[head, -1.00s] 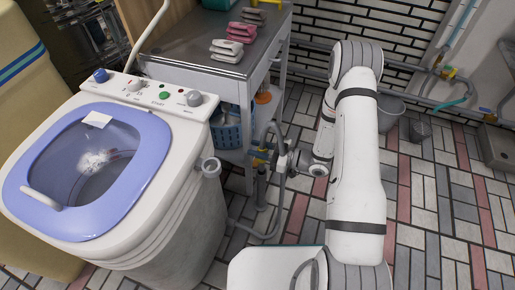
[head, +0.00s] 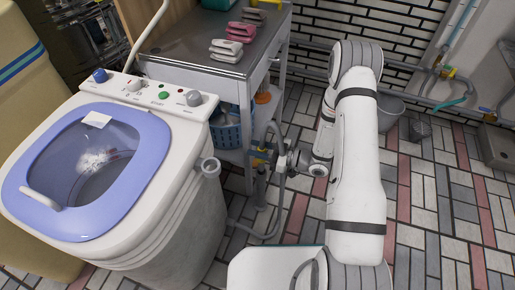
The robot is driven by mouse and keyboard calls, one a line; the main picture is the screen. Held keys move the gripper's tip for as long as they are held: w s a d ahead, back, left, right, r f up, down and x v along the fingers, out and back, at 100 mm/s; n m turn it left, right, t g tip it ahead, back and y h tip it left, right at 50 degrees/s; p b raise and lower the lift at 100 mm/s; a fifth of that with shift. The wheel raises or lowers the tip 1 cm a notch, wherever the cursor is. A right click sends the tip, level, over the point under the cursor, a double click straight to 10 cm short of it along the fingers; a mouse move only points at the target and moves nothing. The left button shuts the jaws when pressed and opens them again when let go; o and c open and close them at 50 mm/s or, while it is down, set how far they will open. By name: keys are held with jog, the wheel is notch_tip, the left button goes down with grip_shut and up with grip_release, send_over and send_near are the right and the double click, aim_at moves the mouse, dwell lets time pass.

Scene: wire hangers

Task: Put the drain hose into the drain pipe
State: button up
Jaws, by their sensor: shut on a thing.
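The grey drain hose (head: 268,236) runs from low on the washing machine (head: 190,245), bends along the floor and rises to my gripper (head: 273,158). My gripper is shut on the hose, and a grey bend of it arches just above the jaws. A dark upright pipe (head: 260,190), which looks like the drain pipe, stands just below and left of my gripper. Yellow and blue parts show at the jaws. The hose's end is hard to make out, so I cannot tell whether it is inside the pipe or only above it.
A metal table (head: 190,52) with pink and white clips stands behind the washer. A blue basket (head: 228,130) is on its lower shelf, close to my gripper. Grey buckets (head: 389,112) stand by the back wall. The tiled floor (head: 430,215) at right is clear.

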notch_tip(320, 180, down, 8)
jog(key=b, duration=0.6)
jog(key=shift+f, duration=0.15)
dwell(2.3)
jog(key=o, duration=1)
jog(key=shift+o, duration=0.2)
jog(key=p+v, duration=0.2)
jog(key=v, duration=0.6)
jog(key=shift+p, duration=0.35)
